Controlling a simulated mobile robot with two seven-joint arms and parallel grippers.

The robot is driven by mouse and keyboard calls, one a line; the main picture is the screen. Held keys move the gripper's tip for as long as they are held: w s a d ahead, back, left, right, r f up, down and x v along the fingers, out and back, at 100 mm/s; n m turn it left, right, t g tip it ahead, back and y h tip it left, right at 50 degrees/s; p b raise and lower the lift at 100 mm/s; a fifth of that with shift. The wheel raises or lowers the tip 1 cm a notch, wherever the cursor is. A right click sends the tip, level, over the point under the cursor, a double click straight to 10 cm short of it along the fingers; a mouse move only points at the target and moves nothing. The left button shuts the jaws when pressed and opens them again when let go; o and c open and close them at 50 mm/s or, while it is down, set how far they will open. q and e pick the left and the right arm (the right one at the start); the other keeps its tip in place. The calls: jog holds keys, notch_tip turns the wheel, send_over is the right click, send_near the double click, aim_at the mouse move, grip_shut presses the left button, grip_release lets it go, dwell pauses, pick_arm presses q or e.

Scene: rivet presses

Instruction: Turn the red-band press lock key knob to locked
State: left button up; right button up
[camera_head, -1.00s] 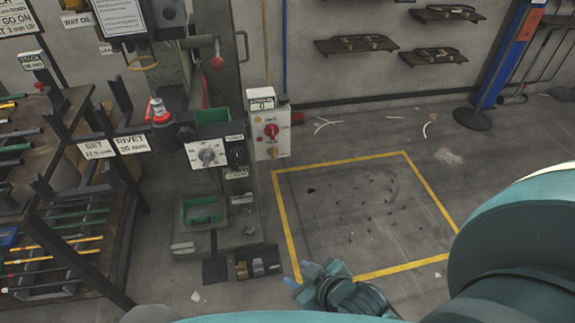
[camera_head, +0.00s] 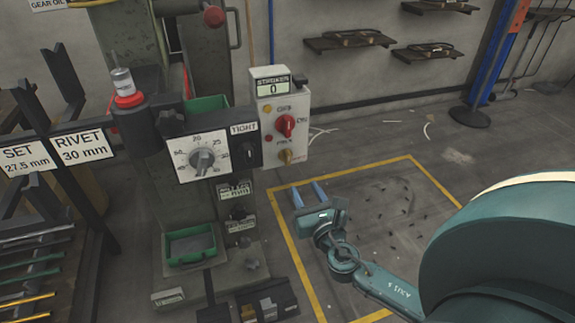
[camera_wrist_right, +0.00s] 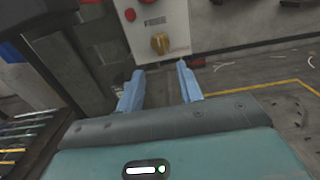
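The press with the red band (camera_head: 128,99) stands left of centre in the head view. A white control box (camera_head: 269,100) on its right side carries a red rotary switch (camera_head: 285,126) and, below it, a brass key knob (camera_head: 286,156). The brass knob also shows in the right wrist view (camera_wrist_right: 160,43), just beyond the fingertips; its turned position is too small to read surely. My right gripper (camera_head: 308,192) is open and empty, below and slightly right of the box, apart from the knob. My left gripper is out of view.
A dial plate (camera_head: 202,158) and a black TIGHT switch (camera_head: 247,152) sit left of the box. A green tray (camera_head: 191,243) is lower on the press. A rack of rods (camera_head: 35,262) stands at left. The yellow-outlined floor (camera_head: 380,215) at right is free of large objects.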

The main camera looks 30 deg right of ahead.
aim_at(289, 160)
jog(key=b+x, duration=0.1)
jog(key=x, duration=1)
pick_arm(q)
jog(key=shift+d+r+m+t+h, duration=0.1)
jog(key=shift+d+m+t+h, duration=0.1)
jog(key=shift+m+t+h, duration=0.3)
pick_arm(e)
jog(key=shift+w+d, duration=0.15)
jog(key=shift+w, duration=0.4)
jog(key=shift+c, duration=0.4)
grip_shut()
